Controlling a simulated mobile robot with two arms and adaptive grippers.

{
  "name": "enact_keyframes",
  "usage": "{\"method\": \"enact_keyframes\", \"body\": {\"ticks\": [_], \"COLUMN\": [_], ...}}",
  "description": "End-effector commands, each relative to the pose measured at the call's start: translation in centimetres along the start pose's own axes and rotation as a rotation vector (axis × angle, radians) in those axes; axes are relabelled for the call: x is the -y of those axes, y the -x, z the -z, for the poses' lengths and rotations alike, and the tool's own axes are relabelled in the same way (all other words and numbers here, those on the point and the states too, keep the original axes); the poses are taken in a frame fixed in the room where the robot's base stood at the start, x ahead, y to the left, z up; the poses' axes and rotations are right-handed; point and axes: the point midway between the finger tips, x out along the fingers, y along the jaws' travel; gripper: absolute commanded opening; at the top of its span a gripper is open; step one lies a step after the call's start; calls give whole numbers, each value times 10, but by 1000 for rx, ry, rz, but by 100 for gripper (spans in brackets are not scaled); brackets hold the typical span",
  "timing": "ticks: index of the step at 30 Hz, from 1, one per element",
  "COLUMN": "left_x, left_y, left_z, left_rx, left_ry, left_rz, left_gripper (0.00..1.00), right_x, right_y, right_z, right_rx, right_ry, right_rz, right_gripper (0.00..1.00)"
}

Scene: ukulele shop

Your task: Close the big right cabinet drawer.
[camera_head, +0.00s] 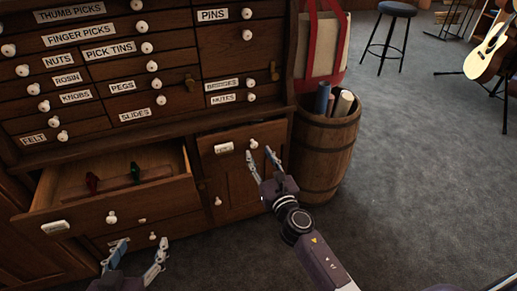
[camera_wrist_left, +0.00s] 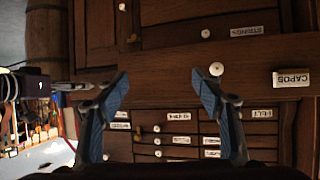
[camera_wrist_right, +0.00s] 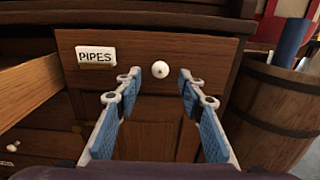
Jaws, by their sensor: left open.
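The right drawer (camera_head: 240,138) of the cabinet has a wooden front, a "PIPES" label and a white knob (camera_head: 254,143). Its front looks close to the cabinet face; I cannot tell whether a small gap remains. In the right wrist view the drawer front (camera_wrist_right: 210,62) fills the middle. My right gripper (camera_wrist_right: 160,82) is open, its fingertips on either side of the knob (camera_wrist_right: 160,69); contact is unclear. My left gripper (camera_head: 142,250) is open and empty, low in front of the left drawer; it also shows in the left wrist view (camera_wrist_left: 163,85).
The left drawer (camera_head: 150,201), labelled "CAPOS", stands pulled out with small red and green items inside. A wooden barrel (camera_head: 322,150) with rolls stands right of the cabinet. Small labelled drawers (camera_head: 110,75) fill the cabinet above. Grey carpet (camera_head: 430,170) is free at right.

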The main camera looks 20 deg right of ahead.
Motion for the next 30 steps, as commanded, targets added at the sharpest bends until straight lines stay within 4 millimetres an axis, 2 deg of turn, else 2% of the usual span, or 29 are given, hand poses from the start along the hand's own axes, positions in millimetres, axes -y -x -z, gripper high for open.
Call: {"method": "enact_keyframes", "body": {"ticks": [1,4,6,17,27,30], "left_x": [0,1,0,-1,-2,-2], "left_y": [0,-2,-2,-3,-3,-3], "left_z": [2,20,24,28,27,27], "left_rx": [-12,-73,-90,-105,-103,-103], "left_ry": [-1,-9,-9,-6,-4,-3], "left_rz": [0,0,-2,-4,-4,-4], "left_gripper": [62,62,62,62,62,62], "right_x": [0,0,0,0,0,0], "right_y": [-9,-21,-27,-32,-32,-32], "right_z": [0,0,0,0,0,0], "right_rx": [1,1,0,0,-1,0], "right_ry": [0,-1,0,0,-1,-1], "right_rz": [0,0,0,-1,-1,-1], "right_gripper": [36,36,36,36,0,0]}}
